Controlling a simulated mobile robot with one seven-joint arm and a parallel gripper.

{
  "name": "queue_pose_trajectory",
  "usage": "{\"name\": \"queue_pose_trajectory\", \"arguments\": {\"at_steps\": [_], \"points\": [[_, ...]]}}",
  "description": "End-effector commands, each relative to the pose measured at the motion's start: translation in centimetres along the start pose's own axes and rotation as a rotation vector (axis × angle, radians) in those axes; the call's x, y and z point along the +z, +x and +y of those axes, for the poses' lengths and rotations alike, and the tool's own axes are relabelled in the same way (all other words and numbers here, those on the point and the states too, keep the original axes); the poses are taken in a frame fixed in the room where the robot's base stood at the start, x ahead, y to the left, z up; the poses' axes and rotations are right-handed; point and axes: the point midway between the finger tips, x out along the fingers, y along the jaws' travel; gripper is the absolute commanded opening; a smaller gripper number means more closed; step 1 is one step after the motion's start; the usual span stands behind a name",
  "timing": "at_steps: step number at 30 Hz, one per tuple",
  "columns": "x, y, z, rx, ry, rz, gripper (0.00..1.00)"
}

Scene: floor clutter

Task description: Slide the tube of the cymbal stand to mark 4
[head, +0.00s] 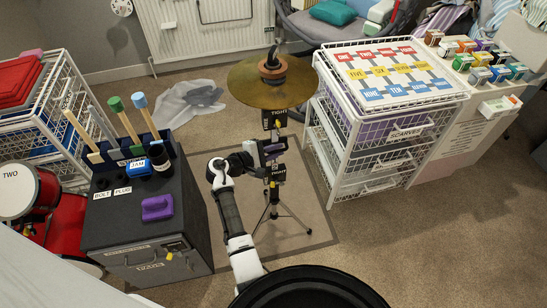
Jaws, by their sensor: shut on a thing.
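The cymbal stand (273,193) stands on a tan mat, with a brass cymbal (262,82) on top. Its legs are spread and the stand looks upright. Two TIGHT labels show on it, one just under the cymbal and one lower down. My gripper (268,151) is at the tube between these labels and is shut on it. The fingertips are small here and partly hidden by my own wrist. I cannot read any mark numbers on the tube.
A white wire drawer unit (390,135) stands close on the right. A dark cabinet (145,215) with mallets, a purple block (157,207) and a JAM label stands on the left. A grey crumpled cloth (188,102) lies behind. Carpet is clear at the lower right.

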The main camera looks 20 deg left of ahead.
Motion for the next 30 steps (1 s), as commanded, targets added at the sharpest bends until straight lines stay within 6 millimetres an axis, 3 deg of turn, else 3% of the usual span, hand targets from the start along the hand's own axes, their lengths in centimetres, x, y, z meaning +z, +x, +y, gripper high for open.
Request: {"name": "queue_pose_trajectory", "arguments": {"at_steps": [1,10,17,29,30], "points": [[1.2,-0.5,2.1,0.009,0.008,-0.004,0.00],[3.7,-1.6,6.0,0.010,0.008,-0.003,0.00],[4.3,-1.9,7.1,0.011,0.008,-0.001,0.00],[4.2,-1.9,7.1,0.012,0.008,0.000,0.00],[4.2,-1.9,7.1,0.012,0.008,0.000,0.17]]}}
